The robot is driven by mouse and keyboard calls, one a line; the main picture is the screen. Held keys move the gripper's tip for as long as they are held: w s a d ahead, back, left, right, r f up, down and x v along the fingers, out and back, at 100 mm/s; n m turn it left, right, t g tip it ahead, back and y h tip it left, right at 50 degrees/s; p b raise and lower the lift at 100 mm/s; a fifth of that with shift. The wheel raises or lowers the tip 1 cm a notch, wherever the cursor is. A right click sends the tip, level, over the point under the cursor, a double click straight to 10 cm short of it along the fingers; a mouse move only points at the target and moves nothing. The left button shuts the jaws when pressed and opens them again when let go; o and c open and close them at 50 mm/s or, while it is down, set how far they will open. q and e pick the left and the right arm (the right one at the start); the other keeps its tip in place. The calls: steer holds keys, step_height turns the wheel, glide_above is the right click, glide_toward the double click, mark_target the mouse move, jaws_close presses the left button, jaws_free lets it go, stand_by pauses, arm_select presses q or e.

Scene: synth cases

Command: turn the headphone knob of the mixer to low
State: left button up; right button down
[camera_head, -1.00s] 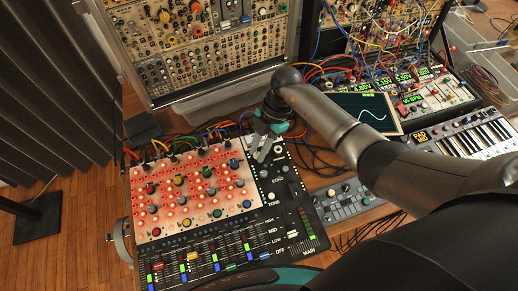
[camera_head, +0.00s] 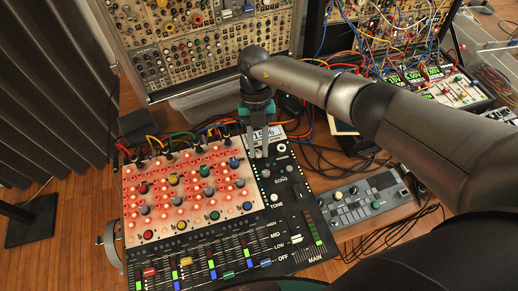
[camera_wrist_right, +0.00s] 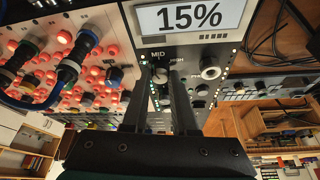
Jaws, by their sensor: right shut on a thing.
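The mixer (camera_head: 288,226) is a black panel with faders beside a section of red-lit buttons and coloured knobs. My right gripper (camera_head: 258,156) points down at the mixer's upper right part, just below a small display (camera_head: 268,134). In the right wrist view, its two fingers (camera_wrist_right: 165,78) are shut on a small grey knob (camera_wrist_right: 160,75), taken as the headphone knob. MID and HIGH labels show around this knob, and the fingers hide its lower side. The display reads 15% in the right wrist view (camera_wrist_right: 192,16). My left gripper is not in view.
A white knob (camera_wrist_right: 210,68) sits close to the right of the fingers. Patch cables (camera_head: 180,140) run along the mixer's back edge. A modular rack (camera_head: 190,45) stands behind, and a small grey controller (camera_head: 362,202) lies to the right.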

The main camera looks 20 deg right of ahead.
steer(key=n+h+b, duration=0.1)
steer(key=n, duration=0.2)
steer(key=shift+a+n+h+b, duration=0.1)
steer(key=shift+n+h+b, duration=0.2)
steer(key=shift+b, duration=0.05)
steer(key=shift+a+n+h+b, duration=0.1)
steer(key=shift+n+h+b, duration=0.5)
steer(key=shift+n, duration=1)
steer(key=shift+s, duration=0.1)
steer(key=c, duration=0.7)
jaws_free()
steer(key=shift+t, duration=0.3)
steer(key=shift+r, duration=0.1)
steer(key=v, duration=1.5)
